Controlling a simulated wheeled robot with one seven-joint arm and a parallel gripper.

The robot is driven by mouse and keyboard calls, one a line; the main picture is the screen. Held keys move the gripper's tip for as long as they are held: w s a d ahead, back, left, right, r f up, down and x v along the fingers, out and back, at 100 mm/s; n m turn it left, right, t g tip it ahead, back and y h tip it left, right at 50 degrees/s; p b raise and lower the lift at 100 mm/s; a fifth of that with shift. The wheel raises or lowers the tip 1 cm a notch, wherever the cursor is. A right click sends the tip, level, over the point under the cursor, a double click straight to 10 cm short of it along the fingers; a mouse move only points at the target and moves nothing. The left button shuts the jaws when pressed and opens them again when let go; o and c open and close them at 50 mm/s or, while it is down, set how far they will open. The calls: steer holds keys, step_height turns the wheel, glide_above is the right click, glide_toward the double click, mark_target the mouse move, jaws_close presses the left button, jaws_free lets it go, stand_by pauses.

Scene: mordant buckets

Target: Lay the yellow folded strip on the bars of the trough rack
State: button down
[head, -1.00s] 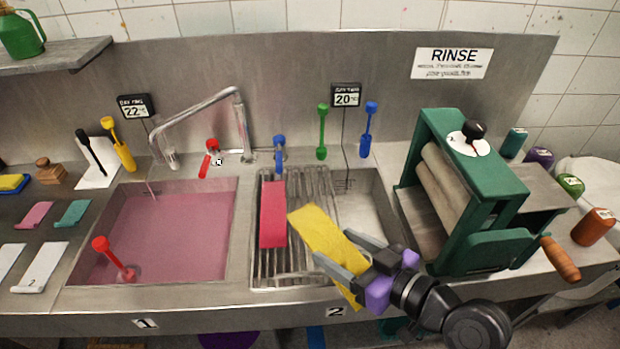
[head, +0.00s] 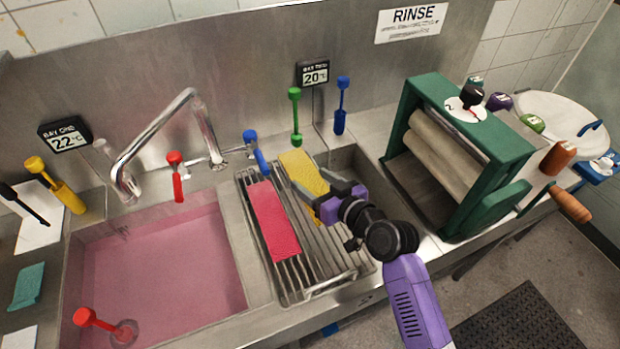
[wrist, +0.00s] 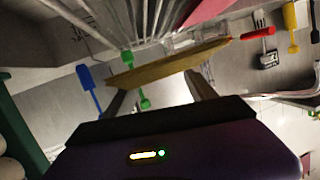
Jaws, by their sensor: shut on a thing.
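The yellow folded strip (head: 305,176) is held in my gripper (head: 328,198), over the right part of the trough rack (head: 300,296). In the wrist view the strip (wrist: 168,68) spans the space between the fingers, and my gripper (wrist: 155,92) is shut on it. The rack's bars (wrist: 150,18) show beyond the strip there. I cannot tell whether the strip touches the bars. Part of the strip's near end is hidden by the gripper. A red-pink strip (head: 273,220) lies on the rack's left bars, beside the yellow one.
A pink-filled basin (head: 160,265) lies left of the rack. A green roller press (head: 470,150) stands close on the right. A faucet (head: 190,120) and upright green (head: 295,115) and blue (head: 341,105) tools stand behind. Some bars right of the pink strip are bare.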

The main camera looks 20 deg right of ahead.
steer(key=shift+s+r+m+h+p, duration=0.1)
steer(key=shift+r+m+h+p, duration=0.2)
steer(key=shift+p, duration=0.75)
